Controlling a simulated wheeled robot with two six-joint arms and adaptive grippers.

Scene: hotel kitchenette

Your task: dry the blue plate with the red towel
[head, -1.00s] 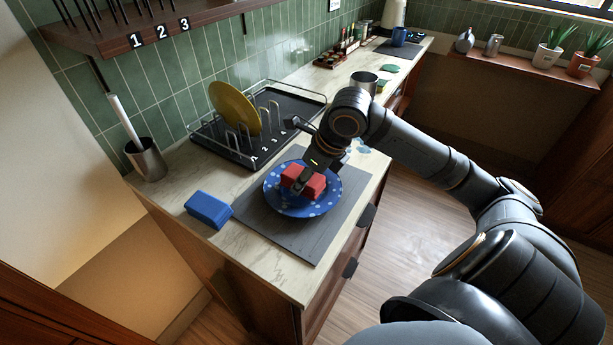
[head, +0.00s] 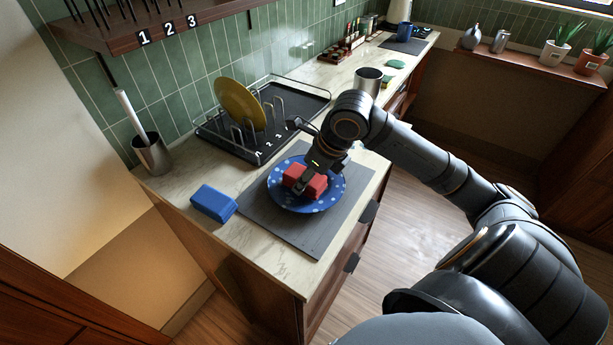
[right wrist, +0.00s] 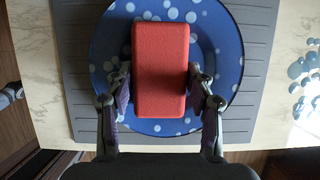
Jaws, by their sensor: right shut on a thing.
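The blue plate (head: 326,199) with light dots lies on a grey mat near the counter's front edge. The folded red towel (head: 316,188) is a block over the plate's middle; whether it touches the plate is hard to tell. My right gripper (head: 304,182) reaches down over the plate and is shut on the towel. In the right wrist view the towel (right wrist: 160,65) sits between the two fingers, with the plate (right wrist: 215,40) behind it. My left gripper is not in view.
A folded blue cloth or sponge (head: 213,203) lies left of the grey mat (head: 305,236). Behind is a numbered dish rack (head: 233,147) holding a yellow plate (head: 238,103). A metal cup (head: 152,154) with a brush stands at the left. Another metal cup (head: 368,82) stands farther back.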

